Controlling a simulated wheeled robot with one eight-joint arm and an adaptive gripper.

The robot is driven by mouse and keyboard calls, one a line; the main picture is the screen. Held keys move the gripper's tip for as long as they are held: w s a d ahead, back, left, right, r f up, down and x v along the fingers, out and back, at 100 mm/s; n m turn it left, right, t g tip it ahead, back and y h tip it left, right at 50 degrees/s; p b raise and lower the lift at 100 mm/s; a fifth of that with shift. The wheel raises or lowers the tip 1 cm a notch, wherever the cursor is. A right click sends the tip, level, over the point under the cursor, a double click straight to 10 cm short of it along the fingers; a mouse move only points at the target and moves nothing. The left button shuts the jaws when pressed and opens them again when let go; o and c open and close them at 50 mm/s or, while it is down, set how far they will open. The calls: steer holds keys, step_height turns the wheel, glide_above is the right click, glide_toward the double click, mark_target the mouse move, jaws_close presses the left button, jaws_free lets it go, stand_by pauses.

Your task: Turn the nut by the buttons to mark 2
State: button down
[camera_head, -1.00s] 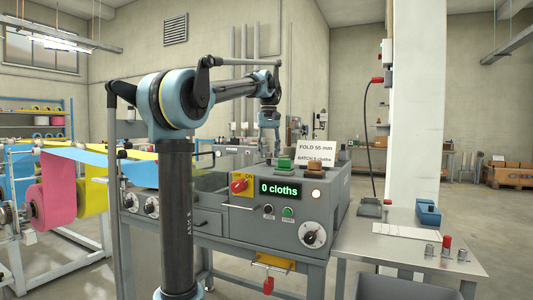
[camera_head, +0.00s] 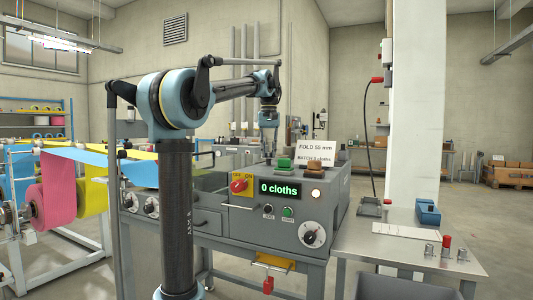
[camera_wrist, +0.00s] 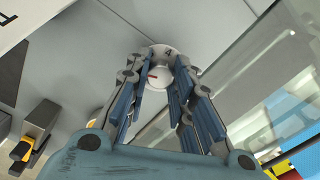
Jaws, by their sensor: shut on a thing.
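My gripper (camera_wrist: 158,76) points down at the top of the grey machine, with its blue-padded fingers on either side of a small nut (camera_wrist: 157,82). It is shut on the nut, whose sides are partly hidden by the fingers. A red line shows on the nut. Behind it is a pale round scale (camera_wrist: 166,51) with a numeral 4 visible; mark 2 cannot be seen. In the head view my gripper (camera_head: 269,150) is behind a green button (camera_head: 284,163) and a brown button (camera_head: 314,167); the nut is hidden there.
A sign card (camera_head: 317,152) stands behind the buttons. The front panel has a red knob (camera_head: 239,186), a "0 cloths" display (camera_head: 278,189), small buttons and a white dial (camera_head: 312,234). A side table (camera_head: 385,252) stands right. Cloth rolls (camera_head: 57,190) are left.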

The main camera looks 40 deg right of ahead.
steer(key=c, duration=1.4)
jaws_free()
steer(key=shift+w+a, duration=0.1)
step_height(320, 180, up, 12)
